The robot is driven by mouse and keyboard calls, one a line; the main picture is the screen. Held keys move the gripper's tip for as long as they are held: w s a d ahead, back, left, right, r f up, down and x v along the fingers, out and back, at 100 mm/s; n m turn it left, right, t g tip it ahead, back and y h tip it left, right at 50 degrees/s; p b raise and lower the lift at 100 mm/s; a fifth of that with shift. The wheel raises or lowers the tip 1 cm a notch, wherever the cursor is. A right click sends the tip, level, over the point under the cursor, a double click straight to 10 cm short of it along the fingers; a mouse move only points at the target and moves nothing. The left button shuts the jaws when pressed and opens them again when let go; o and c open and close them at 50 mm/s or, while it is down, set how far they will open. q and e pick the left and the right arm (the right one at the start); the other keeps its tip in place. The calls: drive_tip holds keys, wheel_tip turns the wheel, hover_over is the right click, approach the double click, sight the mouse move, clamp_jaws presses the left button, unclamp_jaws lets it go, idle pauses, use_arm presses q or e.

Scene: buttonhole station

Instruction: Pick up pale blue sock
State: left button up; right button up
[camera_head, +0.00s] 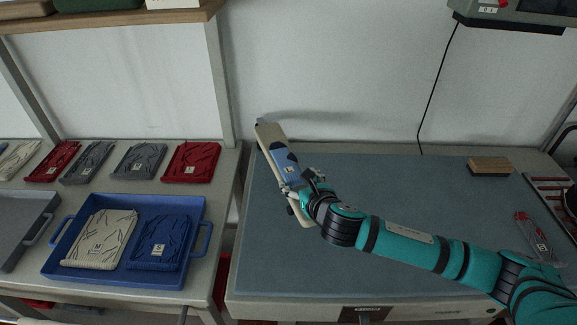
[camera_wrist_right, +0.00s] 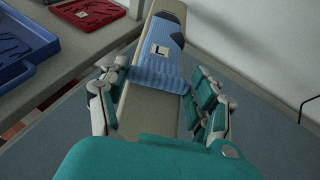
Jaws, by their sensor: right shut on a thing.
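The pale blue sock (camera_head: 286,168) has a dark patch and a small white label. It lies along a beige board-like form (camera_head: 267,131) that leans up from the mat. In the right wrist view the sock's ribbed cuff (camera_wrist_right: 157,72) lies between the fingers, and the bare form (camera_wrist_right: 148,112) extends below it. My right gripper (camera_head: 300,187) is shut on the sock, with fingers on both sides of the cuff and the form. Its fingers also show in the right wrist view (camera_wrist_right: 161,80). My left gripper is not in view.
A blue tray (camera_head: 205,209) at left holds a cream and a dark blue knitted item. Several red and grey knitted items (camera_head: 138,160) lie behind it. A brown block (camera_head: 490,166) sits at the mat's back right. The blue-grey mat (camera_head: 400,185) is mostly clear.

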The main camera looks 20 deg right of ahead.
drive_tip(key=shift+r, duration=0.85)
drive_tip(key=shift+s+d+r+b, duration=0.15)
drive_tip(key=shift+r+b, duration=0.1)
drive_tip(key=shift+r, duration=0.2)
drive_tip(key=shift+s+d+r+b, duration=0.1)
drive_tip(key=shift+d+r+b, duration=0.1)
drive_tip(key=shift+r, duration=0.2)
drive_tip(key=s+d+r+b, duration=0.2)
drive_tip(key=s+d+b, duration=0.2)
drive_tip(key=s+d, duration=0.65)
drive_tip(key=s+a+f+m+h, duration=0.1)
drive_tip(key=s+a+f, duration=0.1)
drive_tip(key=a, duration=0.7)
drive_tip(key=shift+s+f, duration=0.35)
drive_tip(key=shift+f, duration=0.35)
